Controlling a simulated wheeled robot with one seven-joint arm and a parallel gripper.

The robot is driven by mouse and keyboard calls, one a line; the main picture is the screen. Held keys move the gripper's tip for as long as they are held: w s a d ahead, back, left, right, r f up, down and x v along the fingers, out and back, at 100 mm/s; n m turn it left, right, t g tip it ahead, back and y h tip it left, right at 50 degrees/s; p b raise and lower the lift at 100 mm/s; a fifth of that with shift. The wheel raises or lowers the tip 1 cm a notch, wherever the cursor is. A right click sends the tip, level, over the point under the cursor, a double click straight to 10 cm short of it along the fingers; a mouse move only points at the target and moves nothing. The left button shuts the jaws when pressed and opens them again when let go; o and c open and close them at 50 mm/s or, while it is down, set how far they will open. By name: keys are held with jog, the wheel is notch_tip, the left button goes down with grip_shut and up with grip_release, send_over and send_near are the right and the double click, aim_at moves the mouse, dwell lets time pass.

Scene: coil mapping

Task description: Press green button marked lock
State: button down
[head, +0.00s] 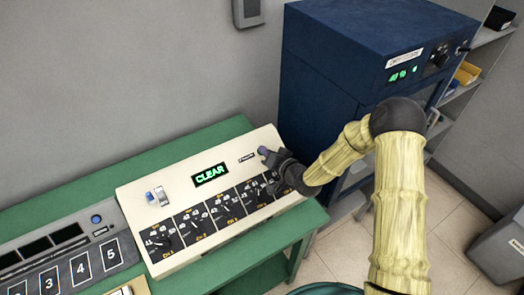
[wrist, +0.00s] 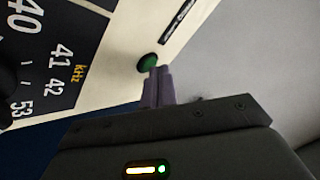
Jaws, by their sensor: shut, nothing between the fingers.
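A cream console (head: 150,196) stands on the green table, with a lit green CLEAR display (head: 210,174) and a row of black dial panels along its front. A round green button (wrist: 148,62) shows on the cream panel in the wrist view, beside a dark label (wrist: 180,20) too blurred to read. My gripper (head: 264,152) is over the right end of the console. In the wrist view its closed purple-grey fingers (wrist: 157,77) reach the lower right edge of the green button; I cannot tell whether they touch it. In the head view the button is hidden by my gripper.
A tall blue cabinet (head: 340,60) stands close behind my arm, with shelves (head: 465,75) beyond.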

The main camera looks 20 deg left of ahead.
dwell(0.3)
jog(key=shift+s+d+r, duration=0.15)
jog(key=shift+d+r, duration=0.05)
jog(key=shift+r, duration=0.2)
jog(key=r+p, duration=0.1)
jog(key=s+d+r+p, duration=0.1)
jog(key=r, duration=0.1)
jog(key=s+d+r+p, duration=0.1)
jog(key=r, duration=0.1)
jog(key=shift+d+r, duration=0.1)
jog(key=shift+d, duration=0.05)
dwell(0.5)
dwell(0.6)
